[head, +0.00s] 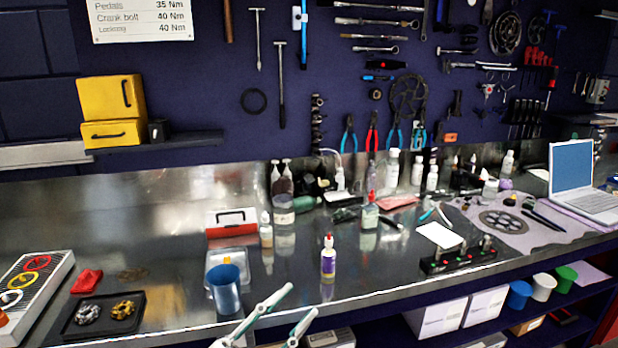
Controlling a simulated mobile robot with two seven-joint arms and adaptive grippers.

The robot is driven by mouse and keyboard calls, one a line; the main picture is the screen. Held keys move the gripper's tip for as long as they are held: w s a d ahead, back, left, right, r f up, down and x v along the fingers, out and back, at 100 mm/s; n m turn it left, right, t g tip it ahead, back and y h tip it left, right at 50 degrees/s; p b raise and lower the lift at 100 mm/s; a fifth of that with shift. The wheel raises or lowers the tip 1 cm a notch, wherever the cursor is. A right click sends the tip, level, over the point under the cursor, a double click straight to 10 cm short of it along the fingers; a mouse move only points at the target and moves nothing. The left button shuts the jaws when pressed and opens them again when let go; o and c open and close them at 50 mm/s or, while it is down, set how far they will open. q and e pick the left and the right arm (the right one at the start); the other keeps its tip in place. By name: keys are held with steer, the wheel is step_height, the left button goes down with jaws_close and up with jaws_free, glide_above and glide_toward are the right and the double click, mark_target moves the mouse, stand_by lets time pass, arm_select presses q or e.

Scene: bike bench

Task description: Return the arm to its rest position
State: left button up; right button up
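My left gripper (303,299) shows at the bottom of the head view, in front of the bench's front edge. Its two pale fingers with green edging point up and to the right. Their tips are apart, with nothing visible between them. The rest of the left arm is mostly below the frame. My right gripper is not in view.
A blue cup (224,290) stands on the steel bench left of the gripper, and a small purple-labelled bottle (328,262) stands behind it. A black tray (75,328) with metal parts lies at left. White boxes (440,318) sit on the shelf below.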

arm_select(q)
steer(key=a+f+n+t+y, duration=0.1)
steer(key=a+f+n+y, duration=0.45)
steer(key=f, duration=0.55)
steer(key=a+f+n+t+y, duration=0.1)
steer(key=a+f+n+y, duration=0.5)
steer(key=f, duration=0.5)
steer(key=s+a+f+g+y, duration=0.2)
steer(key=s+f, duration=0.4)
steer(key=f, duration=0.3)
steer(key=s+a+f+n+g+y, duration=0.1)
steer(key=s+a+f+g+y, duration=0.1)
steer(key=s+f, duration=0.5)
steer(key=shift+a+f+g, duration=0.85)
steer(key=shift+a+g, duration=0.05)
steer(key=shift+s, duration=0.1)
